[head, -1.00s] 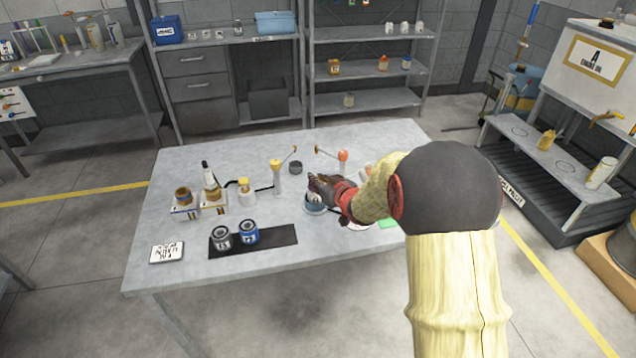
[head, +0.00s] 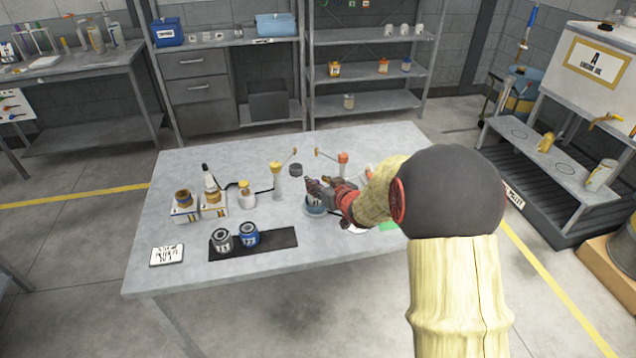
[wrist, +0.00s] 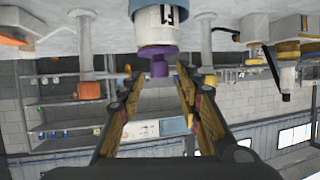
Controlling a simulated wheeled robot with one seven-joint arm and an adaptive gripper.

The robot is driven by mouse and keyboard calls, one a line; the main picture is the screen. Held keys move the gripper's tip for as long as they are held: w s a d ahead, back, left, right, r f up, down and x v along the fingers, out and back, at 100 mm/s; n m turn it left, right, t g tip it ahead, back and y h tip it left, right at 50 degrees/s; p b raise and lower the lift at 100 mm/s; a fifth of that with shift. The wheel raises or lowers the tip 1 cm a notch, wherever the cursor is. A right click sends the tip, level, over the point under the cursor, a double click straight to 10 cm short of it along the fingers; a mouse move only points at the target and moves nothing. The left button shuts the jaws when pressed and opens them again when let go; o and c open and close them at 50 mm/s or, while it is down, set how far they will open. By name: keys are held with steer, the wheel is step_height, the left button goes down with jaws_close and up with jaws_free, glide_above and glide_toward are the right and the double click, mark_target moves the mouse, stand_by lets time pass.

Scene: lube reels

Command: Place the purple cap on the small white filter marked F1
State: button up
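My gripper (wrist: 159,72) is open, one finger each side of the knob, with visible gaps. In the head view my gripper (head: 318,185) is over the blue-rimmed filter spot (head: 315,210) on the table; the cap is hidden there.
Two cans (head: 249,234) sit on a black mat (head: 281,238). Bottles on boxes (head: 212,197) stand at left.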

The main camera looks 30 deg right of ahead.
steer(key=p+v, duration=0.4)
steer(key=v, duration=0.7)
steer(key=s+a+r+g+h, duration=0.3)
steer(key=s+a+r, duration=0.3)
steer(key=r, duration=0.5)
steer(key=s+a+r+g+y, duration=0.1)
steer(key=s+a+g, duration=0.1)
steer(key=s+a, duration=0.4)
steer(key=s+a+r+g+y, duration=0.1)
steer(key=s+a, duration=0.6)
steer(key=s, duration=0.8)
steer(key=shift+a+n+g+y, duration=0.2)
steer(key=shift+n+g+y, duration=0.2)
steer(key=shift+g+y, duration=0.4)
steer(key=shift+s+r, duration=0.1)
